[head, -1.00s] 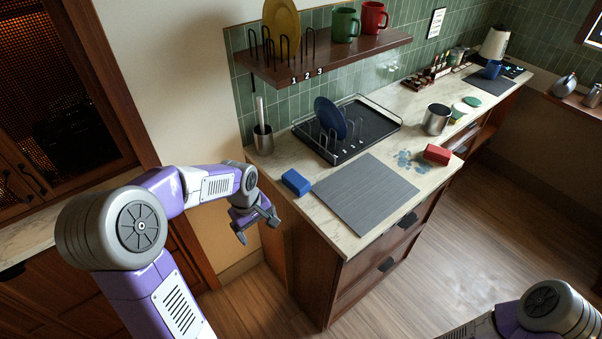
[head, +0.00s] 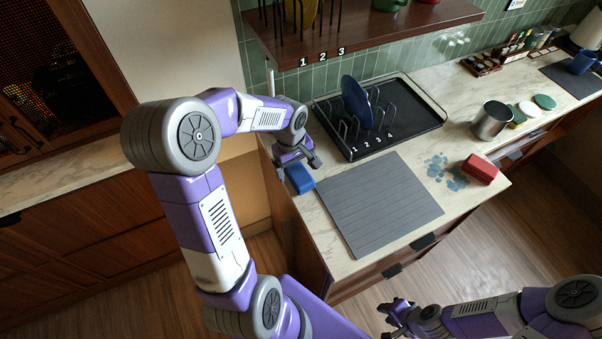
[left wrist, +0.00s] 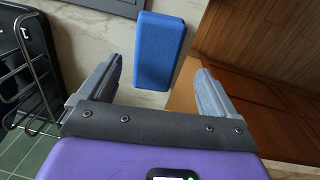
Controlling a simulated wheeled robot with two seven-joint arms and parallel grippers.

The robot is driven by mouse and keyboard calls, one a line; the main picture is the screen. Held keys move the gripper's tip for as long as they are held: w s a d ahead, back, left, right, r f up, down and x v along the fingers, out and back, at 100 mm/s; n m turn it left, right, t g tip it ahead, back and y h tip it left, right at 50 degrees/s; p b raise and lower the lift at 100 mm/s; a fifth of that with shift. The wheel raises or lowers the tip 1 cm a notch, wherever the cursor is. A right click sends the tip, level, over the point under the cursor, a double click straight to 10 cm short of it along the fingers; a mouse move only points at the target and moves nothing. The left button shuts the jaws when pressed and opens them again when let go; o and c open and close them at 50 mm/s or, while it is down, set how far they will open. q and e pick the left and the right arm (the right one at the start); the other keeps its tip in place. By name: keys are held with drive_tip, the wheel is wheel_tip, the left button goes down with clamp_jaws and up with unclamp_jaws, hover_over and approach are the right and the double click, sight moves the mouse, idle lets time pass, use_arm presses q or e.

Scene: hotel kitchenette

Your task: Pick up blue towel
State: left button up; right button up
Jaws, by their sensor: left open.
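The blue towel (head: 300,178) is a small blue block lying on the marble counter at its left end, beside the grey mat. In the left wrist view the blue towel (left wrist: 160,50) lies ahead of and between the finger lines. My left gripper (head: 299,167) is open and just behind the towel. Its fingers, also in the left wrist view (left wrist: 160,92), are apart with nothing held between them. My right gripper (head: 388,318) is low at the bottom, away from the counter, and its fingers are too small to read.
The grey mat (head: 375,205) lies right of the towel. A black dish rack (head: 400,118) with a blue plate (head: 356,100) stands behind. A red block (head: 480,168) and a metal cup (head: 491,120) are further right. A shelf (head: 380,35) overhangs the back.

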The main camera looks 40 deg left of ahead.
sight(299, 172)
use_arm(q)
drive_tip(key=f, duration=0.4)
drive_tip(key=shift+w+d+f+b, duration=0.2)
drive_tip(key=shift+w+b, duration=0.1)
drive_tip(key=shift+w, duration=0.1)
drive_tip(key=shift+r, duration=0.1)
drive_tip(key=shift+c, duration=0.4)
drive_tip(key=c, duration=1)
